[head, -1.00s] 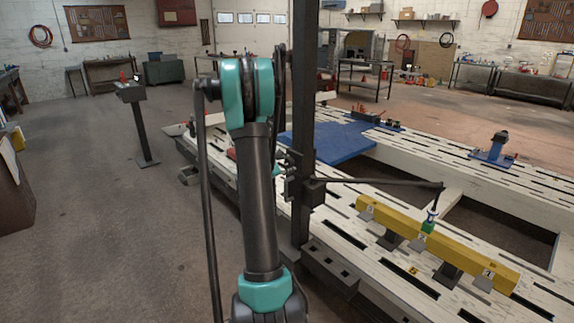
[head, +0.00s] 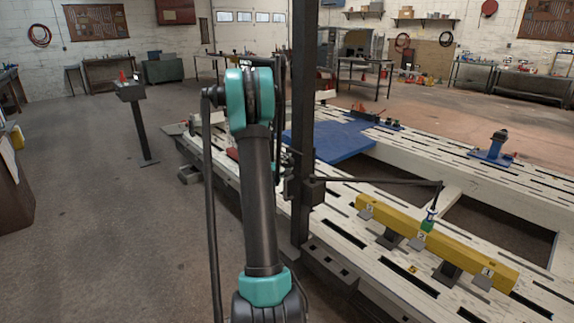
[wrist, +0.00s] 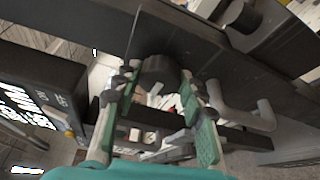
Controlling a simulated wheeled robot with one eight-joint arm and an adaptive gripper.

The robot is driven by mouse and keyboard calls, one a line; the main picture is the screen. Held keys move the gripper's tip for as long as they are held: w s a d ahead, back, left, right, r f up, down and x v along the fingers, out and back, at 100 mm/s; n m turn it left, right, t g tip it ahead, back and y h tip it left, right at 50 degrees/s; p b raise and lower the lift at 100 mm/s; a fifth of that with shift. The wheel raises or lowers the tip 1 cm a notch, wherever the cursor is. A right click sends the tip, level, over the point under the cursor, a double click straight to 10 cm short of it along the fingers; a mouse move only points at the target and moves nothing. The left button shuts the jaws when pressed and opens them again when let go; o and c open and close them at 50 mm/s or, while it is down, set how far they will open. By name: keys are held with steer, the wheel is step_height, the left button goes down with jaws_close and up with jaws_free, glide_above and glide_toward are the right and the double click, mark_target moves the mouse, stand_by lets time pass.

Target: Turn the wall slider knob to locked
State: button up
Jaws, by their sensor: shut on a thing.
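A dark round knob (wrist: 160,70) sits between the fingers of my gripper (wrist: 157,86) in the wrist view. The green-padded fingers stand on either side of it and are shut on it. The knob's markings do not show, so I cannot tell its setting. In the head view a dark slider carriage (head: 313,191) sits on a tall dark post (head: 302,110) and carries a thin horizontal rod (head: 375,182). My arm covers most of my gripper there, which is close to the left side of the post.
A grey bent handle (wrist: 245,112) stands right of my fingers in the wrist view. A dark display box (wrist: 35,95) is at left. The long white slotted frame bench (head: 345,232) carries a yellow bar (head: 455,254). Open floor lies left of my arm.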

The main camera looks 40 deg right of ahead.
stand_by(0.4)
steer(key=o, duration=1.2)
steer(key=shift+c, duration=0.2)
steer(key=v, duration=0.7)
steer(key=shift+s+a, duration=0.15)
steer(key=shift+a, duration=0.1)
steer(key=s+a+f+m+g+y, duration=0.1)
steer(key=s+a+f+m+y, duration=0.1)
steer(key=s+a+y, duration=0.3)
steer(key=s+a+f+m+g+y, duration=0.1)
steer(key=s+a+f+m+y, duration=0.2)
steer(key=s+a, duration=0.8)
steer(key=s+a+f+m+g+y, duration=0.1)
steer(key=s+a+y, duration=0.6)
steer(key=a, duration=1.3)
step_height(320, 180, down, 3)
steer(key=shift+s+a+r+m+g, duration=0.1)
steer(key=shift+s+a+m+g, duration=0.2)
steer(key=shift+s+m, duration=0.35)
